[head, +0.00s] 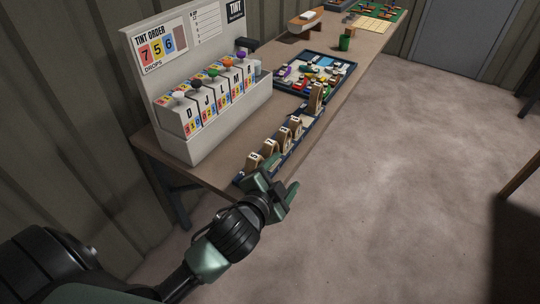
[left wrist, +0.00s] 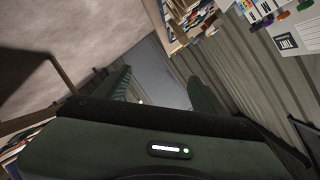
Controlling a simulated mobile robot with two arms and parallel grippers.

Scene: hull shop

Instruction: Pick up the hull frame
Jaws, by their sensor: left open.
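Several small wooden pieces, which look like hull frames (head: 270,147), stand upright in a row in a narrow dark blue rack (head: 301,137) along the bench's front edge. A taller wooden piece (head: 316,98) stands at the rack's far end. I cannot tell which piece is the named frame. My left gripper (head: 277,184) is open and empty, just off the bench's near corner, close to the rack's near end and apart from the pieces. The left wrist view shows its two fingers (left wrist: 164,92) spread with nothing between them. My right gripper is out of view.
A tint dispenser (head: 213,112) with lettered bins stands on the bench (head: 213,174) left of the rack. Beyond are a blue-rimmed tray (head: 333,91) of coloured parts, a green cup (head: 345,42) and a wooden hull-shaped piece (head: 304,22). The floor at right is mostly clear.

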